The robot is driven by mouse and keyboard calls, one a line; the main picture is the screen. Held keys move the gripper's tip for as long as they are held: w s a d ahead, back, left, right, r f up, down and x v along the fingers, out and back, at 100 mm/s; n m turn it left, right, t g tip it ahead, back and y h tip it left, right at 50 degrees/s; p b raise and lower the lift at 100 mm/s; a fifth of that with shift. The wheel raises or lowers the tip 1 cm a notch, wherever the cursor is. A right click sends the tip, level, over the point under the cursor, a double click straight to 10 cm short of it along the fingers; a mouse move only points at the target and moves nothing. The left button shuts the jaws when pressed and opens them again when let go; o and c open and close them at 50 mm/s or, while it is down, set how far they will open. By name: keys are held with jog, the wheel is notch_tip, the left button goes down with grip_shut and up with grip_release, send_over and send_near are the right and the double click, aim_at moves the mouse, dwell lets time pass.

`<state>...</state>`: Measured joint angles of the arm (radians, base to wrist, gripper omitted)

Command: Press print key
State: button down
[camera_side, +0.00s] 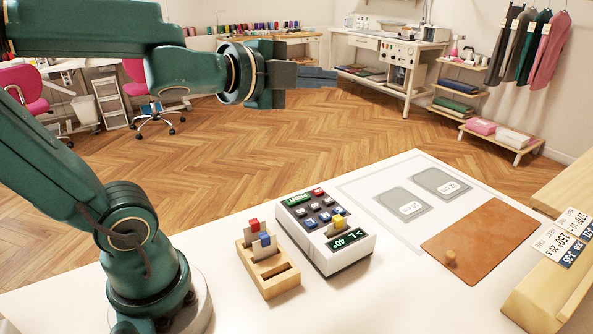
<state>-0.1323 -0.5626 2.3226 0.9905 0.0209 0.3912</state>
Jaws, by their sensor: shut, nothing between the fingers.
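A white label machine (340,260) with rows of small keys stands on the white table. A green key (298,198) with white lettering that looks like PRINT is at its back left corner. A red key (318,192) is near it, with dark and blue keys in front. A small dark display (348,238) shows green text like "L 40". A yellow-tabbed card (338,224) stands in the machine above the display. My gripper (318,77) is shut and empty, pointing right, well above the table and apart from the machine.
A wooden rack (281,285) with red- and blue-tabbed cards stands left of the machine. The air above the machine is clear.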

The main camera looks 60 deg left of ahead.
jog(key=w+d+m+h, duration=0.1)
jog(key=w+m+h, duration=0.25)
jog(key=m, duration=0.55)
jog(key=m+g+h, duration=0.3)
jog(key=m+g, duration=0.3)
jog(key=m, duration=0.2)
send_over(309, 197)
jog(key=s+d, duration=0.2)
jog(key=d, duration=0.1)
notch_tip(309, 197, down, 10)
jog(key=shift+n+g+y, duration=0.3)
jog(key=shift+g+y, duration=0.1)
jog(key=shift+y, duration=0.25)
jog(key=a+f, duration=0.1)
jog(key=a, duration=0.1)
jog(key=s+a+f, duration=0.1)
jog(key=a, duration=0.1)
jog(key=shift+s+f, duration=0.2)
jog(key=shift+f, duration=4.4)
jog(key=shift+f, duration=0.4)
